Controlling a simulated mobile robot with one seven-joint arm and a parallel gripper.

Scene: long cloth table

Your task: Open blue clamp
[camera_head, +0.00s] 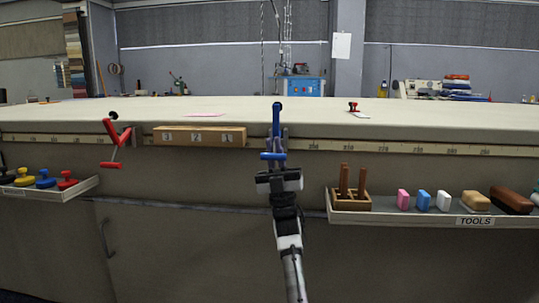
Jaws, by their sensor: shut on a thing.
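The blue clamp (277,119) is at the front edge of the long cloth table (400,124), near the middle of the view. Its blue upper part stands upright above the edge, and a blue crossbar (273,156) shows lower down. My gripper (278,166) reaches up from below and is shut on the blue clamp around the crossbar's height. The fingers are small and partly hidden, so the exact contact is hard to see. A red clamp (112,140) is on the same edge at the left, with its red upper part tilted.
A wooden block with numbers (199,136) is on the table front between the clamps. A tools tray (440,218) at right holds chalks, blocks and a wooden stand (351,198). A left tray (60,190) holds coloured knobs. A small red item (353,107) lies on the tabletop.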

